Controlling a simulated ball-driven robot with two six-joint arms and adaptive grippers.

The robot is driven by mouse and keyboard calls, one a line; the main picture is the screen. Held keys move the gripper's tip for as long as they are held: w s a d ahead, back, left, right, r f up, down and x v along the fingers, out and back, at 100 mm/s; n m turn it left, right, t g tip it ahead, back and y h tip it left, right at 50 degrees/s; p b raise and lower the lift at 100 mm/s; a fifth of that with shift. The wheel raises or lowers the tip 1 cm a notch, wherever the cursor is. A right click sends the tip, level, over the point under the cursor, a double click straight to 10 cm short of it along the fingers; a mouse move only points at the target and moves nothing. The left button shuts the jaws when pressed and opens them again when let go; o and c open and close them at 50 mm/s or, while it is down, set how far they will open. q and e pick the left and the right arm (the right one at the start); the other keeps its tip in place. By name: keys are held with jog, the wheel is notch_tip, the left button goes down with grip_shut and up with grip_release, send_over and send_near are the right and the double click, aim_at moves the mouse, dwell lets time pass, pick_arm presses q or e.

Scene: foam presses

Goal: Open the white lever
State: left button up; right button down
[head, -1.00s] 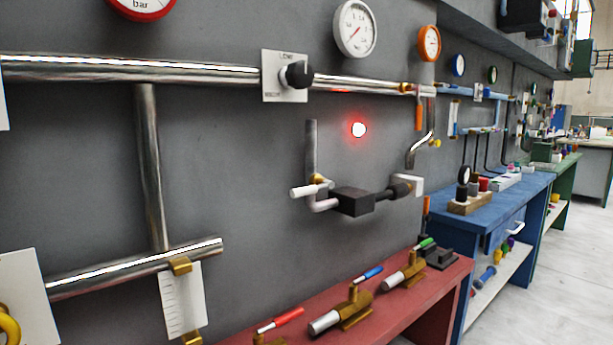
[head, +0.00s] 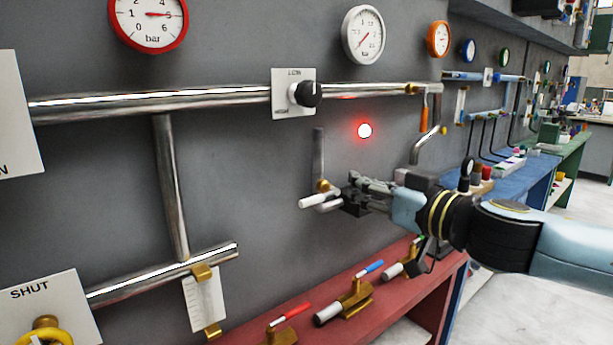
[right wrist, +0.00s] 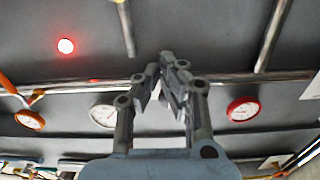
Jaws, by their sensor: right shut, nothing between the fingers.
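The white lever (head: 318,201) is on the grey wall panel, on a small brass-coloured valve (head: 323,186) beneath a short grey vertical pipe (head: 318,153). The lever's white end points left. My right gripper (head: 352,187) comes in from the right, its fingertips just right of the lever and in front of the dark block there, hiding much of it. I cannot tell whether the fingers touch anything. In the right wrist view the gripper (right wrist: 166,62) has its fingertips together and empty; the lever is not visible there. My left gripper is not in view.
A glowing red lamp (head: 365,131) sits above my right gripper. A black knob on a white plate (head: 293,105) is at upper left of it. A red bench (head: 400,283) with brass valves stands below. A long steel pipe (head: 200,99) crosses the wall above.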

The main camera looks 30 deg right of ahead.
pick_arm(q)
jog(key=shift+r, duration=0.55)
pick_arm(e)
jog(key=shift+d+r, duration=0.1)
jog(key=shift+r, duration=0.35)
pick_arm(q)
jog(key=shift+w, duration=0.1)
pick_arm(e)
jog(key=shift+w, duration=0.1)
jog(key=b, duration=0.2)
send_over(319, 198)
jog(key=s, duration=0.3)
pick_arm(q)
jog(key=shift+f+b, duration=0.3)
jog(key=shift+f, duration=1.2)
pick_arm(e)
jog(key=shift+w+a+f, duration=0.15)
jog(key=shift+w+f, duration=0.05)
jog(key=shift+f, duration=0.55)
jog(key=shift+w+a+f, duration=0.1)
jog(key=shift+w+f, duration=0.15)
jog(key=shift+f, duration=0.5)
jog(key=shift+w+a+f, duration=0.15)
jog(key=shift+w+f, duration=0.05)
jog(key=shift+f, duration=0.55)
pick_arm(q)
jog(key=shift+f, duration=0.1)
pick_arm(e)
jog(key=shift+n, duration=0.3)
